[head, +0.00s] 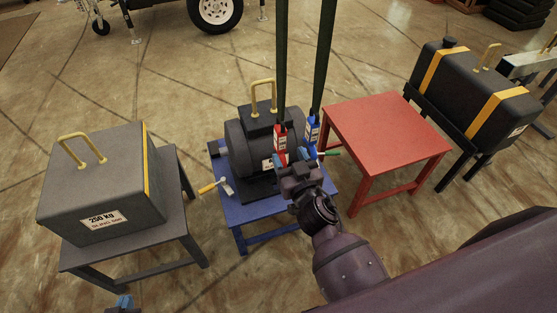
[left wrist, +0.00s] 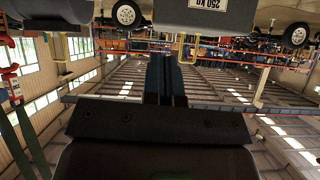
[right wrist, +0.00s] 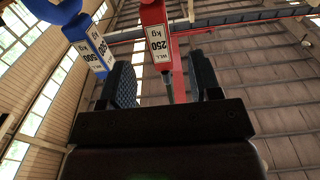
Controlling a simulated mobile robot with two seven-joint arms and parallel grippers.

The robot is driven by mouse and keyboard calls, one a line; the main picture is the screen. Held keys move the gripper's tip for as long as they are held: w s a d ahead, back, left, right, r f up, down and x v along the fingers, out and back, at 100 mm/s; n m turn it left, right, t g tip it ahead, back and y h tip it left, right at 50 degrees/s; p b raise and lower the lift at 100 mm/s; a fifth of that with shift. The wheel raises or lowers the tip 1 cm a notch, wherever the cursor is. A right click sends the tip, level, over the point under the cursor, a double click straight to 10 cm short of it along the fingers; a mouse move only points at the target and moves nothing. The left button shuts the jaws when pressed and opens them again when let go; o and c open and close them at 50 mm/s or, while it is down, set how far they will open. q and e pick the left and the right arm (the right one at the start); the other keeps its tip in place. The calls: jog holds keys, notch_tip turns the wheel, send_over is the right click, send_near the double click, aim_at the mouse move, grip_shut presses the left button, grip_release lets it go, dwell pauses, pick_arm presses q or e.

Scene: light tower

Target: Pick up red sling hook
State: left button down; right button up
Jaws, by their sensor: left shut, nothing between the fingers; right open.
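The red sling hook (head: 281,140), with a white 250 kg label, hangs from a dark strap above the blue table. In the right wrist view the red hook (right wrist: 155,35) hangs ahead, its thin lower part between the finger lines. My right gripper (head: 293,160) is open just below and beside it; its two fingers (right wrist: 161,72) stand apart. I cannot tell if they touch the hook. My left gripper (head: 123,302) is at the bottom edge of the head view; in the left wrist view its fingers (left wrist: 166,75) are shut and empty. The hook's tip is hidden in the head view.
A blue sling hook (head: 313,130) hangs close to the right of the red one. A dark motor (head: 238,150) sits on the blue table (head: 262,210). A grey 250 kg block (head: 95,185) stands left, an empty red table (head: 385,130) right, a black tank (head: 475,85) beyond.

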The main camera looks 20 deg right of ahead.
aim_at(282, 143)
jog(key=w, duration=0.3)
jog(key=shift+w, duration=0.45)
jog(key=shift+w+a, duration=0.1)
jog(key=shift+w, duration=0.25)
jog(key=w, duration=0.3)
jog(key=shift+w+r, duration=0.1)
jog(key=shift+w, duration=0.6)
pick_arm(q)
jog(key=shift+s+a+r, duration=0.1)
jog(key=shift+s+a, duration=0.1)
jog(key=shift+s, duration=0.05)
pick_arm(e)
jog(key=c, duration=1)
jog(key=shift+r, duration=0.1)
grip_shut()
